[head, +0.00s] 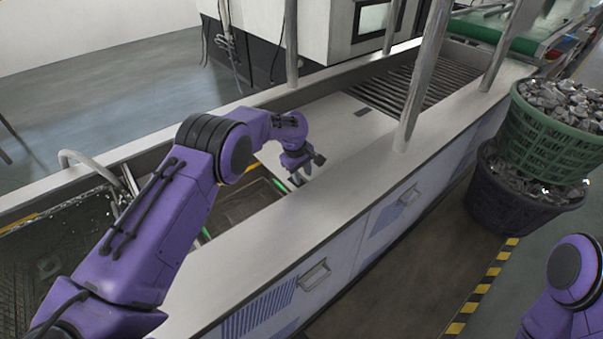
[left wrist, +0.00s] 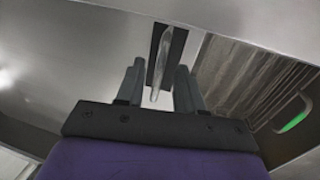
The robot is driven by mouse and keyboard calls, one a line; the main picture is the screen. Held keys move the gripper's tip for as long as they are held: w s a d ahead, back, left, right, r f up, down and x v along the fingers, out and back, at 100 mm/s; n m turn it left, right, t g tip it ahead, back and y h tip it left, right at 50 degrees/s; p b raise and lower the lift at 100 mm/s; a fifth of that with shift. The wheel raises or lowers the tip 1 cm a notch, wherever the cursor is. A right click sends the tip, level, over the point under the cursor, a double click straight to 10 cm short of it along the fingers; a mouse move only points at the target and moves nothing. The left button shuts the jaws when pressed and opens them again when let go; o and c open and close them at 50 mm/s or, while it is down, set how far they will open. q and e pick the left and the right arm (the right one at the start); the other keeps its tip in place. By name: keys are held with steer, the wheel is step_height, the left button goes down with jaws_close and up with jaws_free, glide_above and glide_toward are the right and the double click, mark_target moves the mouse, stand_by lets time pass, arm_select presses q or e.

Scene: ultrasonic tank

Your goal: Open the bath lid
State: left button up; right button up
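The bath lid (head: 335,125) is a flat, pale metal panel lying level in the long bench, with a small dark recess near its far side. In the left wrist view the lid (left wrist: 95,55) has a dark recess with a pale handle bar (left wrist: 160,68). My left gripper (head: 298,177) is over the lid's near-left edge in the head view. In the left wrist view its two fingers (left wrist: 158,88) are apart, one on each side of the bar, with gaps visible. Contact cannot be told. My right arm shows at lower right; its gripper is out of view.
A dark open basin (head: 243,203) with green lights lies left of the lid. A slatted roller section (head: 420,82) and metal posts (head: 425,75) stand beyond it. Green (head: 548,140) and dark baskets (head: 515,205) of metal pieces are stacked at right.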

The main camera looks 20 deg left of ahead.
arm_select(q)
step_height(320, 180, up, 10)
steer(key=s+a+b, duration=0.1)
steer(key=shift+s+r, duration=0.15)
steer(key=shift+s, duration=0.25)
